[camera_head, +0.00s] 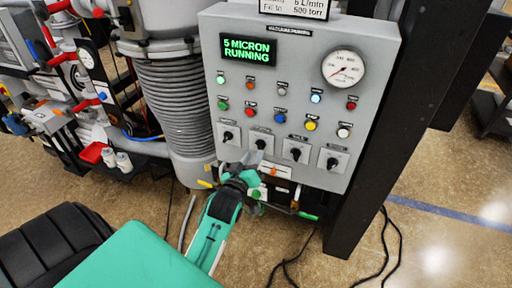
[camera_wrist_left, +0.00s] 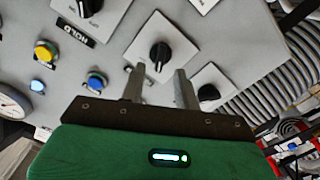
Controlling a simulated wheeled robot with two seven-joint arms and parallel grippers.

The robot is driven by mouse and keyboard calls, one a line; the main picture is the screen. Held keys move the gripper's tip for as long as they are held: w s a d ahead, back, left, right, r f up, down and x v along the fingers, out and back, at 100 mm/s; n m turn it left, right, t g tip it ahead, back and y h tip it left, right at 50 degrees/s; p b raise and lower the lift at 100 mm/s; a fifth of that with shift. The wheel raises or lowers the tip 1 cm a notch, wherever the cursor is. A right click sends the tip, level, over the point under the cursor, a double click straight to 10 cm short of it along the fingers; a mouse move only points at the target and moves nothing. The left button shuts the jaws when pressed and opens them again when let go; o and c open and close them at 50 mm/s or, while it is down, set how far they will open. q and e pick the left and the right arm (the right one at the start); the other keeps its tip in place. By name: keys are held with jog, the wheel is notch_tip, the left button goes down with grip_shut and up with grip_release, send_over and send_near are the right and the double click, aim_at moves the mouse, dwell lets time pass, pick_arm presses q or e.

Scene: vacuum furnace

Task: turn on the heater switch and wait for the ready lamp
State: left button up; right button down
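The grey control panel (camera_head: 300,72) carries a row of black rotary switches on pale plates. My left gripper (camera_head: 246,159) is just below the second switch from the left (camera_head: 260,144). In the left wrist view that switch's knob (camera_wrist_left: 160,56) lies ahead of the open fingers (camera_wrist_left: 158,84), apart from them, with nothing between them. The switch labels are too small to read, so I cannot tell which is the heater switch. Lamps sit in rows above, including a bright pale-blue one (camera_head: 316,98); I cannot tell which is the ready lamp. My right gripper is not in view.
The display (camera_head: 248,50) reads "5 MICRON RUNNING". A round gauge (camera_head: 343,68) sits at the panel's upper right. A ribbed grey hose (camera_head: 175,105) stands left of the panel and a dark post (camera_head: 375,135) right of it. Cables (camera_head: 385,245) lie on the floor.

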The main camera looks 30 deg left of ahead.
aim_at(258, 148)
pick_arm(q)
jog(key=shift+p+x, duration=0.35)
jog(key=shift+x, duration=1.45)
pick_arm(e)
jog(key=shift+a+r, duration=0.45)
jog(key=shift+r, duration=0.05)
pick_arm(q)
grip_shut()
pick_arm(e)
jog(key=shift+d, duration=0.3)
